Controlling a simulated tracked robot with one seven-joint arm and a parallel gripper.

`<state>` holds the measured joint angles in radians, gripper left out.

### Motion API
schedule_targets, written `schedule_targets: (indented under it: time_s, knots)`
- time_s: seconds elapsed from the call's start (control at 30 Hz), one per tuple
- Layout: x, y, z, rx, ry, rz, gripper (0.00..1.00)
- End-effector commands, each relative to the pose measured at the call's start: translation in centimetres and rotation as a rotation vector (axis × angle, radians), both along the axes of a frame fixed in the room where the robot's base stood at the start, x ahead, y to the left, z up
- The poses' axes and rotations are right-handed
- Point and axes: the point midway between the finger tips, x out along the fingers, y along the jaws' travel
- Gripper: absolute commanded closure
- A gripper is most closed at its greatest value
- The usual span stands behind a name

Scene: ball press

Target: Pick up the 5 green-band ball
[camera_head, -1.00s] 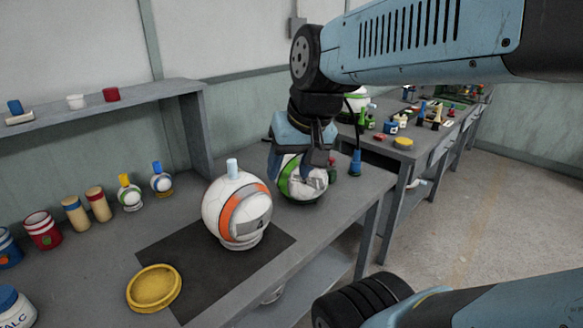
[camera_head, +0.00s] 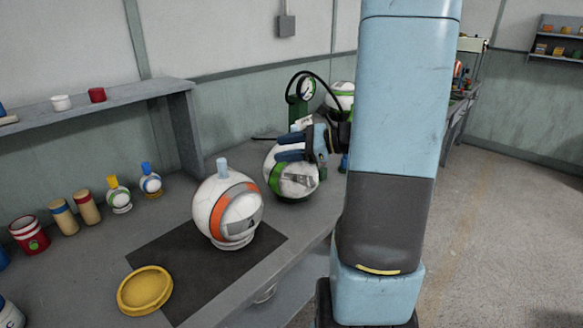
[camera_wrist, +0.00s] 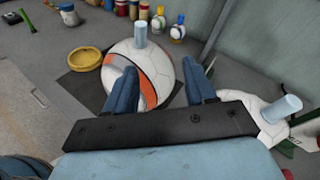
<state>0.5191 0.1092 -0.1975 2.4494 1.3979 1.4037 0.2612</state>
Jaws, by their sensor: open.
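A white ball with a green band (camera_head: 276,178) sits on the bench, just behind and right of the orange-band ball. I cannot read a number on it. A white ball with a peg at the right of the wrist view (camera_wrist: 258,106) appears to be the same ball. My gripper (camera_head: 281,148) is open and empty, its blue fingers pointing left, over the green-band ball's upper part in the head view. In the wrist view my fingers (camera_wrist: 161,66) are spread apart and point toward the orange-band ball (camera_wrist: 158,78), with the green-band ball off to their right.
The orange-band ball (camera_head: 212,205) with a peg on top stands on a dark mat (camera_head: 180,262). A yellow dish (camera_head: 145,289) lies at the mat's left. Another green-marked ball (camera_head: 341,93) and a gauge on a green stand (camera_head: 306,89) are farther back. Cans and small bottles line the left.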

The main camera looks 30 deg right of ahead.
Motion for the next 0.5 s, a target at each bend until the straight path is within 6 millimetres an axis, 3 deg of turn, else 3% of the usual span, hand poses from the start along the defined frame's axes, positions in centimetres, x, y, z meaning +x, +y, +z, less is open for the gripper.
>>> schedule_targets:
  time_s: [0.1, 0.3, 0.5]
  knots:
    - [1.7, -5.1, -1.6, 0.151, 0.018, -0.187, 0.45]
    - [2.8, -12.5, -4.0, 0.333, 0.010, -0.442, 0.45]
    - [2.7, -16.5, -5.4, 0.412, -0.008, -0.571, 0.45]
